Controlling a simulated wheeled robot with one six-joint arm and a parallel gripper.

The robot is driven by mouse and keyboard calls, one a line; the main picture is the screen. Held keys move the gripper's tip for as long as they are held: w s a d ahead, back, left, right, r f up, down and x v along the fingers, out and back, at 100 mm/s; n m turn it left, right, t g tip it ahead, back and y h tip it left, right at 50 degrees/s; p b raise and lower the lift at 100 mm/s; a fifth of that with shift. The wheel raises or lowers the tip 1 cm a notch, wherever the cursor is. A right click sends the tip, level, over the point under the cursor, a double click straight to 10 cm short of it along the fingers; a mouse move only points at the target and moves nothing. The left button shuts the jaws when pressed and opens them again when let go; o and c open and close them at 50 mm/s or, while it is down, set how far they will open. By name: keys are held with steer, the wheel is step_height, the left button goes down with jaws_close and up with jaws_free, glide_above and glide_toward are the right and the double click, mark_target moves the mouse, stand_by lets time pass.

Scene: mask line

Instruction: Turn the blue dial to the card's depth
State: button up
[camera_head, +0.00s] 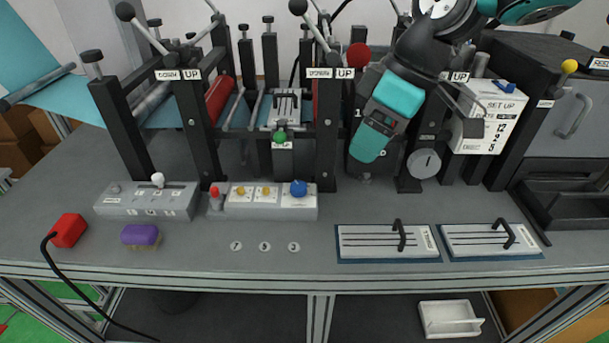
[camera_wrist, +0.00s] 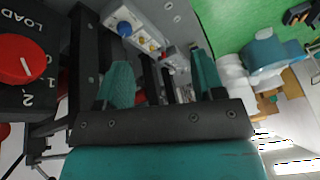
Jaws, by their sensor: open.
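The blue dial (camera_head: 298,188) sits on the right end of a grey console (camera_head: 265,212), on a white plate. It also shows near the top of the wrist view (camera_wrist: 124,28). A white card headed SET UP (camera_head: 490,115) hangs at the right, partly hidden by black parts; its lines are too small to read surely, though large digits show. My gripper (camera_head: 366,157) hangs right of the dial and above the table, apart from it. In the wrist view its teal fingers (camera_wrist: 158,62) are spread with nothing held between them.
A red LOAD dial (camera_wrist: 22,60) is close beside my gripper. Black uprights (camera_head: 327,140) stand behind the console. A lever box (camera_head: 146,202), a red block with a cable (camera_head: 68,230) and a purple sponge (camera_head: 140,235) are at left. Two handled plates (camera_head: 385,243) lie at right. The front middle is mostly clear.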

steer(key=w+a+f+n, duration=0.2)
steer(key=w, duration=0.4)
steer(key=w+a+f+n, duration=0.1)
steer(key=w+f+n, duration=0.15)
steer(key=w, duration=0.25)
steer(key=p, duration=0.4)
glide_toward(298, 185)
steer(key=x, duration=0.9)
steer(key=shift+f, duration=0.2)
steer(key=c, duration=0.9)
